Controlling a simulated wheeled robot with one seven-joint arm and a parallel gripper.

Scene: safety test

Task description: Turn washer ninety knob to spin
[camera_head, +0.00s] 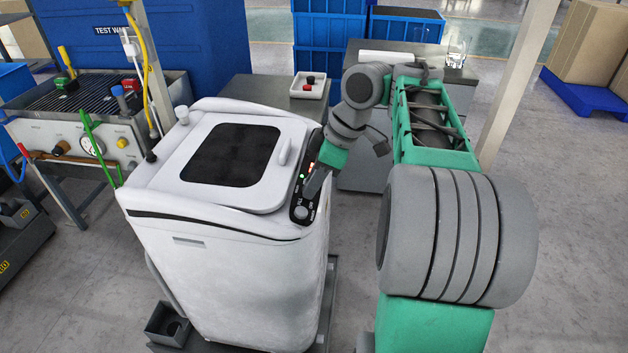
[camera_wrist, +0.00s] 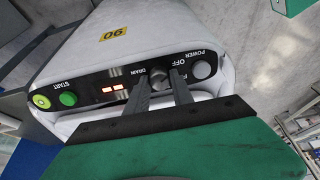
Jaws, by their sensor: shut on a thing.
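The white washer (camera_head: 205,245) stands left of my arm in the head view, its control panel along the right edge of its top. In the wrist view the washer's body (camera_wrist: 190,15) bears a yellow "90" label. The grey knob (camera_wrist: 158,75) sits on the black panel between DRAIN and OFF markings; a further marking is partly hidden by a finger. My gripper (camera_wrist: 161,82) has one dark finger on each side of the knob and is shut on it. The gripper (camera_head: 318,182) also shows over the panel in the head view. A spin marking is not readable.
The panel also has a grey POWER button (camera_wrist: 201,70), a red display (camera_wrist: 113,89), a green START button (camera_wrist: 68,99) and a yellow-green button (camera_wrist: 41,102). A workbench (camera_head: 88,147) stands left. A small tray (camera_head: 308,91) lies behind.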

